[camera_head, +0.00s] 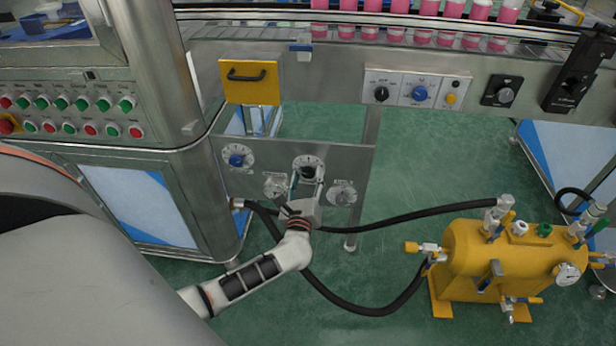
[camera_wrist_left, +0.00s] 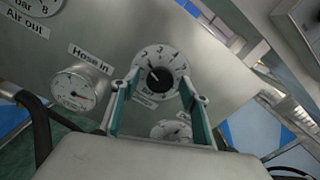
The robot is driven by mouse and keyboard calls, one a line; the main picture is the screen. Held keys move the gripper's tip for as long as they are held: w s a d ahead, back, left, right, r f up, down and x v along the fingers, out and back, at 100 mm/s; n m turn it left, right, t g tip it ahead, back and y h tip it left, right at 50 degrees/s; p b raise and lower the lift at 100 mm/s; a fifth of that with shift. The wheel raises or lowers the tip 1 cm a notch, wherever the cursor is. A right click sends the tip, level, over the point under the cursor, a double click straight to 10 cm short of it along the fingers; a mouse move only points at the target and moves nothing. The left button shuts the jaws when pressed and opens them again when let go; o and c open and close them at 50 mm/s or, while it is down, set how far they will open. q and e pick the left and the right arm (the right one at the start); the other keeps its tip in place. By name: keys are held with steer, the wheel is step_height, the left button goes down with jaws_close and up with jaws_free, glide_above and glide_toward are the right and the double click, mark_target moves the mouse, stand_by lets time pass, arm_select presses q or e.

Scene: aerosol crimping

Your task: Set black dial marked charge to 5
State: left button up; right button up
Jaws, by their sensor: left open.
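A black dial (camera_head: 308,163) with a white numbered ring sits on the lower metal panel. In the left wrist view the black dial (camera_wrist_left: 160,79) shows "bar" on its ring; its light pointer mark seems to lean to the upper left. The label below it is partly hidden and I cannot read it. My left gripper (camera_head: 306,183) is in front of this dial. In the left wrist view the left gripper (camera_wrist_left: 158,88) is open, its teal fingers on either side of the dial; I cannot tell if they touch it. My right gripper is not in view.
A blue-knobbed dial (camera_head: 237,157) and two gauges (camera_head: 275,185) (camera_head: 343,192) share the panel. Above are a black knob (camera_head: 381,93) and a blue knob (camera_head: 419,93). Black hoses (camera_head: 400,217) run to a yellow tank (camera_head: 490,262). Green floor lies open behind the panel.

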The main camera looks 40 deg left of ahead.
arm_select(q)
steer(key=shift+w+a, duration=0.15)
steer(key=shift+w, duration=0.15)
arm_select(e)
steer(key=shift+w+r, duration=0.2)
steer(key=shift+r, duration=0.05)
arm_select(q)
steer(key=c, duration=1.1)
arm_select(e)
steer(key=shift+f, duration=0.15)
